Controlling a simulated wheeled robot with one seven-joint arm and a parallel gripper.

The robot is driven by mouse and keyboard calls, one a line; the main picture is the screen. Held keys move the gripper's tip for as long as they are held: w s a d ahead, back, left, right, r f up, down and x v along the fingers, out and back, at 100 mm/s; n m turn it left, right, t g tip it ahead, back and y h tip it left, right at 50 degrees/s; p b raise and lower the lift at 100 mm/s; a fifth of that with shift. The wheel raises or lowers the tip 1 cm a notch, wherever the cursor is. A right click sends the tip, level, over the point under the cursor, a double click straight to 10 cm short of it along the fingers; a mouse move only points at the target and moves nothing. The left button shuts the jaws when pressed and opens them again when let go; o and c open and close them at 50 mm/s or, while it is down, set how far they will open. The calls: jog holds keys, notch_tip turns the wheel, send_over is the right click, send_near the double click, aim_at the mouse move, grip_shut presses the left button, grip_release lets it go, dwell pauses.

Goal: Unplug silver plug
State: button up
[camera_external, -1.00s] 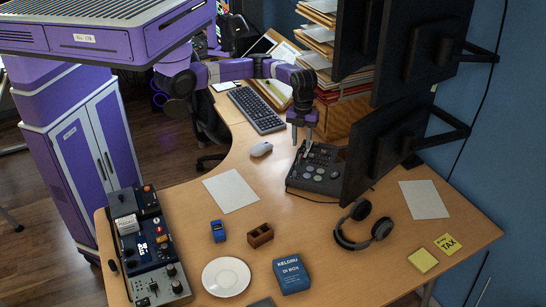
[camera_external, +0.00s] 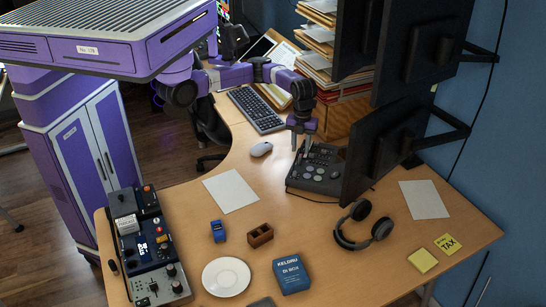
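My gripper (camera_external: 302,148) points down over the back left part of a dark control box (camera_external: 318,178) with knobs and round buttons. Its two fingers look apart, with a gap between them, and their tips are close to the box's top. I cannot make out a silver plug; at this size it is too small to tell, or it is hidden by the fingers. A thin dark cable (camera_external: 312,200) runs along the front edge of the box.
A monitor (camera_external: 385,150) stands close on the right of the box, and stacked folders (camera_external: 330,75) rise behind my arm. A mouse (camera_external: 261,149) and keyboard (camera_external: 256,110) lie to the left. Headphones (camera_external: 363,224) lie in front. Desk space around the white paper (camera_external: 230,191) is free.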

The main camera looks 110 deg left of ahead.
aim_at(300, 157)
notch_tip(300, 157, down, 2)
jog(key=shift+b, duration=0.55)
jog(key=shift+f, duration=1.7)
jog(key=shift+p, duration=0.55)
grip_shut()
dwell(0.8)
jog(key=shift+r, duration=0.15)
jog(key=shift+r+p, duration=2.8)
jog(key=shift+r, duration=0.1)
